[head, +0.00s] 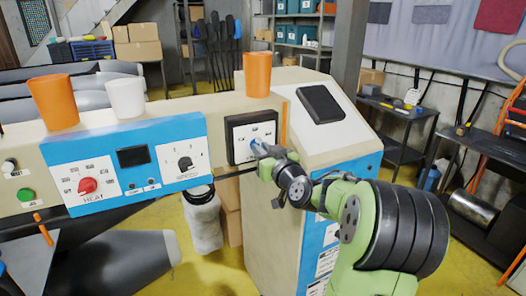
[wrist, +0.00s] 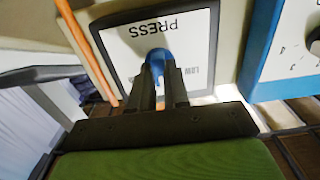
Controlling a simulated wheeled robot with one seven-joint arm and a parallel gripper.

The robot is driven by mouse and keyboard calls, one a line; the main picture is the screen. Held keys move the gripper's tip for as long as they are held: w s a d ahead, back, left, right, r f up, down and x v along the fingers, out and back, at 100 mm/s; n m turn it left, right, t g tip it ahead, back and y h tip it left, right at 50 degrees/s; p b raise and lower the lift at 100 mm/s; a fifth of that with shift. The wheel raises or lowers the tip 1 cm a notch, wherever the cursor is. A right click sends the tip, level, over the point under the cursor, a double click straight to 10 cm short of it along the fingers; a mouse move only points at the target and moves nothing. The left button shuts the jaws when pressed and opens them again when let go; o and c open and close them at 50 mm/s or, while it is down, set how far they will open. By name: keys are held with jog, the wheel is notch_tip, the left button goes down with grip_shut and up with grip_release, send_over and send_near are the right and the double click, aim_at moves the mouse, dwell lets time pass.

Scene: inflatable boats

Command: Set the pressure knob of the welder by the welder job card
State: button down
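The welder's pressure knob (wrist: 158,53) is blue and sits on a white plate (wrist: 195,40) marked PRESS, with LOW legible, upside down in the wrist view. In the head view the same plate (head: 265,131) is on the right of the welder's front (head: 222,114). My gripper (wrist: 160,75) reaches the knob, with one finger on each side of it and little gap between them; it appears shut on the knob. The fingers hide part of the knob, and its pointer cannot be read. In the head view my gripper (head: 259,149) covers most of the knob. I cannot make out a job card.
Left of the plate, a blue panel has a red HEAT knob (head: 87,186), a dark display (head: 133,156) and a SPEED dial (head: 186,163). Orange cups (head: 53,102) (head: 257,74) and a white cup (head: 126,98) stand on top. A slanted console with a dark screen (head: 320,103) is close right.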

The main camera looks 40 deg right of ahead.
jog(key=shift+m, duration=0.3)
jog(key=m, duration=1.1)
jog(key=shift+p, duration=0.35)
jog(key=shift+m, duration=0.3)
jog(key=c, duration=1.1)
grip_release()
jog(key=shift+s, duration=0.15)
jog(key=b+v, duration=0.4)
jog(key=v, duration=1.1)
jog(key=shift+s+a, duration=0.2)
jog(key=shift+s, duration=0.05)
